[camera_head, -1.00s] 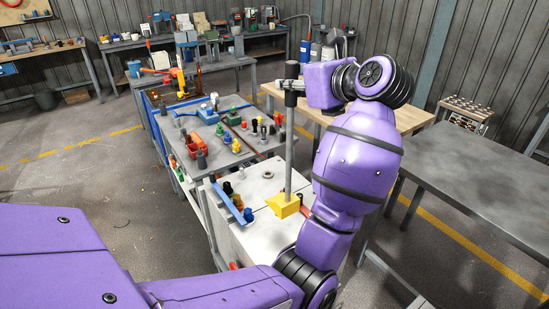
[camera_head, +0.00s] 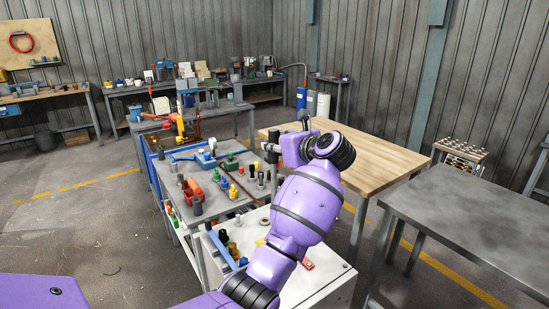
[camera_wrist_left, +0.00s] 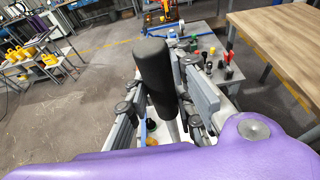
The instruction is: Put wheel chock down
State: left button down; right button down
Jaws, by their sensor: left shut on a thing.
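The wheel chock is a yellow block on a grey rod with a black handle. In the left wrist view its black handle (camera_wrist_left: 152,65) stands between the two fingers of my left gripper (camera_wrist_left: 155,95), which is shut on it. In the head view my left gripper (camera_head: 272,151) is above the white cabinet top, and my purple forearm hides most of the chock. Only a small yellow patch (camera_head: 261,241) shows beside the arm. I cannot tell whether the block touches the surface. My right gripper is not in view.
The white cabinet (camera_head: 318,287) has a blue strip and small coloured items at its left. Behind it a grey table (camera_head: 216,209) holds several bottles and tools. A wooden table (camera_head: 375,165) and a bare grey table (camera_head: 460,215) stand to the right.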

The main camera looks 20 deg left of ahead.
aim_at(277, 157)
pick_arm(q)
jog(key=shift+w+a+f, duration=0.2)
jog(key=shift+w+f, duration=0.1)
jog(key=shift+f, duration=0.05)
notch_tip(277, 157, down, 3)
jog(key=shift+a+f+b, duration=0.1)
jog(key=shift+b, duration=0.6)
jog(key=c, duration=1.5)
grip_release()
